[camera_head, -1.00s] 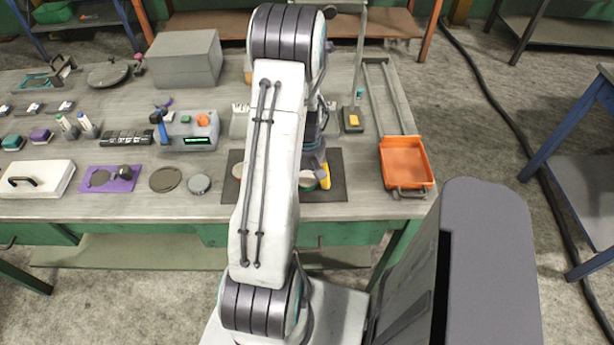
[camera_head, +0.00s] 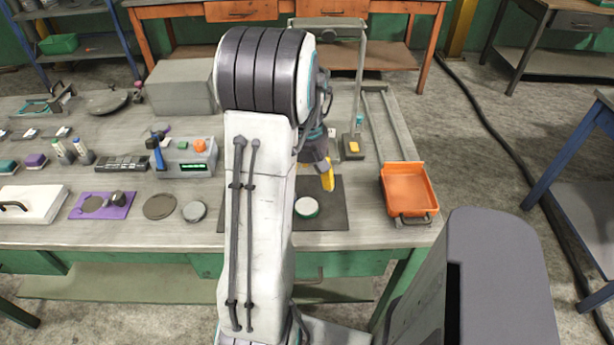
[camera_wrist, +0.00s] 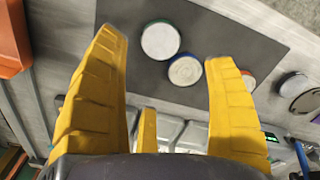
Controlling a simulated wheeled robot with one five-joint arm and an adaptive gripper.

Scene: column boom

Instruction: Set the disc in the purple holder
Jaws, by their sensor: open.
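My gripper (camera_wrist: 163,52) is open and empty, its yellow fingers spread above a dark mat (camera_wrist: 215,35). In the wrist view a pale disc with a green rim (camera_wrist: 160,41) and one with a blue rim (camera_wrist: 185,71) lie on the mat between the fingers. A red-rimmed one (camera_wrist: 249,81) is partly hidden behind the right finger. The head view shows my gripper (camera_head: 328,178) above the green-rimmed disc (camera_head: 306,207); my arm hides the others. A flat purple holder (camera_head: 125,210) lies on the bench at left, with a dark round patch and a black knob.
Left of the mat lie a dark round plate (camera_head: 160,206) and a grey round lid (camera_head: 194,211). A grey console (camera_head: 188,160) stands behind them. An orange tray (camera_head: 408,187) is at right. A grey box (camera_head: 182,87) stands at the back left.

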